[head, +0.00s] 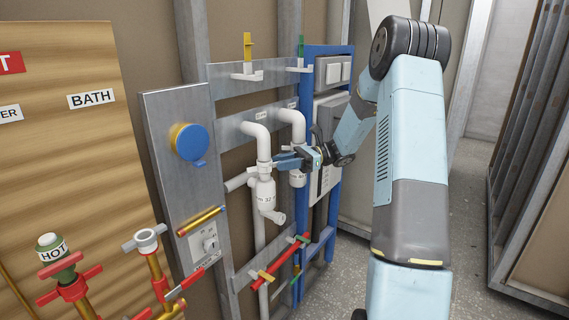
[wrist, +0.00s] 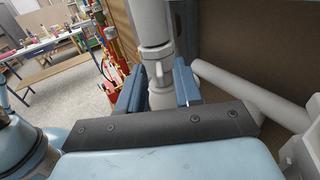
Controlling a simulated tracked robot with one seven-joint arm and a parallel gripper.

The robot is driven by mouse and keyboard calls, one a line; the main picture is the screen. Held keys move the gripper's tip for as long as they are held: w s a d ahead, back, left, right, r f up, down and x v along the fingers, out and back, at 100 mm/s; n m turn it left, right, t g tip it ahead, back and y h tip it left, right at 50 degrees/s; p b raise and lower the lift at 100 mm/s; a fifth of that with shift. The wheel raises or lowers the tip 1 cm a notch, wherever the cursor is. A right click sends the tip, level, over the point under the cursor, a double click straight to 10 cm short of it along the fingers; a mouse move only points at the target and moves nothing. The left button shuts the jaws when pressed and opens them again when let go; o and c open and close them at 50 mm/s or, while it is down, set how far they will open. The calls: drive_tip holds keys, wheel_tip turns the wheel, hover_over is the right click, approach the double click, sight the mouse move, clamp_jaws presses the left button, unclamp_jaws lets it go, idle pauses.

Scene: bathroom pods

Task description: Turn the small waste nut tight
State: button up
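The small waste nut (head: 264,169) is a white collar below the bent white pipe, at the top of the left trap (head: 265,193), whose label reads 32. My gripper (head: 279,162) reaches in from the right at the nut's height. In the wrist view, my gripper's blue fingers (wrist: 158,86) stand on either side of the nut (wrist: 161,97). A small lug (wrist: 159,70) sticks out toward the camera there. The fingertips' contact is partly hidden.
A second white trap (head: 298,179) hangs just right, behind my gripper. A blue round valve (head: 190,143) is on the metal panel to the left. A red pipe (head: 282,262) runs below. In the wrist view, a white pipe (wrist: 222,92) slants close by on the right.

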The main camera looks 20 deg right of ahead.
drive_tip(key=w+d, duration=0.1)
drive_tip(key=d, duration=1.2)
drive_tip(key=shift+w+d, duration=0.3)
drive_tip(key=shift+d, duration=0.1)
drive_tip(key=shift+f, duration=0.1)
